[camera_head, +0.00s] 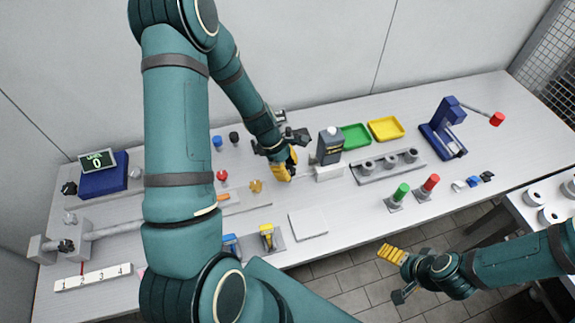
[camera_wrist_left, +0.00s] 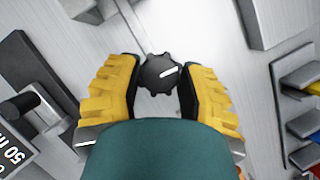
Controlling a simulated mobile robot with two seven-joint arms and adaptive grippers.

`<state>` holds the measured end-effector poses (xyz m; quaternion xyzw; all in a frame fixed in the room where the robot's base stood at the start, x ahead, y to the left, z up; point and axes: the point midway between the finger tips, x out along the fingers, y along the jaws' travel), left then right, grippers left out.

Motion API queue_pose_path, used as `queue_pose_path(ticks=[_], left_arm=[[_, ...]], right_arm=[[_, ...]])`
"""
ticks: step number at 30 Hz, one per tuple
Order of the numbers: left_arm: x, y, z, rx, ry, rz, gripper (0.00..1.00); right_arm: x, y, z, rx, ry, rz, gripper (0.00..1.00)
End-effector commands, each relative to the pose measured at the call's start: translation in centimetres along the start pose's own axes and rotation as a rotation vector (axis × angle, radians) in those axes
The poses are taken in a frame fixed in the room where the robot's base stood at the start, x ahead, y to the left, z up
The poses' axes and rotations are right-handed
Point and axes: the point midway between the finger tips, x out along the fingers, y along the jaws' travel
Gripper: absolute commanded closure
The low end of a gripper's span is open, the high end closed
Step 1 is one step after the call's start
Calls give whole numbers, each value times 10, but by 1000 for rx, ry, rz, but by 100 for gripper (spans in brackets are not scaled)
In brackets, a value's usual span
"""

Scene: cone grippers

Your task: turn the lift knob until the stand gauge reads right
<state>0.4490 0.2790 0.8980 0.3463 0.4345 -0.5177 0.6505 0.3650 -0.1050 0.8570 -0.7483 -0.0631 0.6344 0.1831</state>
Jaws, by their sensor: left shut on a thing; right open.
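A dark scalloped knob (camera_wrist_left: 161,74) with a white pointer line sits between the yellow-padded fingers of my left gripper (camera_wrist_left: 160,88) in the left wrist view. The gripper is shut on it, and the pointer slants up to the right. In the head view my left gripper (camera_head: 285,167) is low over the middle of the bench and hides the knob. A display (camera_head: 97,160) on a blue box at the left reads 0. A white scale strip (camera_head: 92,277) marked 1 to 4 lies at the front left, with a thin red mark near 2. My right gripper (camera_head: 398,275) is open and empty, off the front edge.
A grey bottle (camera_head: 330,146) stands just right of my left gripper. Behind it are a green tray (camera_head: 355,136) and a yellow tray (camera_head: 386,129). A grey rack (camera_head: 388,168), green and red cylinders and a blue lever device (camera_head: 444,128) stand further right.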

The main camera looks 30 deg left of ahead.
Motion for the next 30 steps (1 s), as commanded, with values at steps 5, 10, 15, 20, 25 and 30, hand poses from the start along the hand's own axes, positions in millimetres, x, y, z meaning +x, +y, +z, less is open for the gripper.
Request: queue_pose_path(ticks=[5, 10, 15, 20, 25, 30], left_arm=[[0, 0, 0, 156, 2, -68, 95], [1, 1, -1, 304, 2, -130, 95], [2, 2, 0, 454, 1, -191, 95], [2, 2, 0, 589, 2, -247, 95], [2, 2, 0, 714, 1, -299, 95], [2, 2, 0, 811, 0, -339, 95]], right_arm=[[-7, -2, -1, 0, 0, -1, 12], [-10, -3, -1, 0, 0, -2, 12], [-11, -3, -1, 0, 0, -2, 12], [-11, -3, -1, 0, -1, -2, 12], [-10, -3, -1, 1, 0, -2, 12], [-9, -3, -1, 1, 0, -2, 12]])
